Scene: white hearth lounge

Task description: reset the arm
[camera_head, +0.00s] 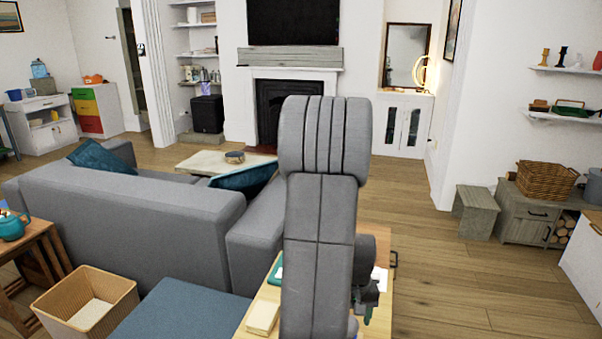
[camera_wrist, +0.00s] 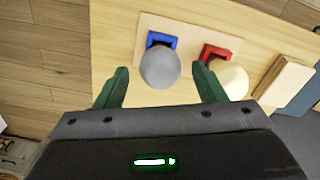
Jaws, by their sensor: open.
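My gripper (camera_wrist: 160,68) is open in the wrist view, with its two green fingers spread apart. A grey rounded object (camera_wrist: 160,66) shows between and beyond the fingertips; I cannot tell how far below them it is. Nothing is visibly held. In the head view my grey arm stands upright in the middle, and my gripper (camera_head: 368,296) shows only partly beside it, low over the wooden table (camera_head: 247,330). The arm hides much of the table.
In the wrist view, a blue holder (camera_wrist: 162,39) and a red holder (camera_wrist: 221,51) sit on a pale board (camera_wrist: 191,38). A cream rounded object (camera_wrist: 231,80) is by the red one. A pale block (camera_wrist: 283,80) lies right. A sofa (camera_head: 130,210) stands left; open floor (camera_head: 450,270) lies right.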

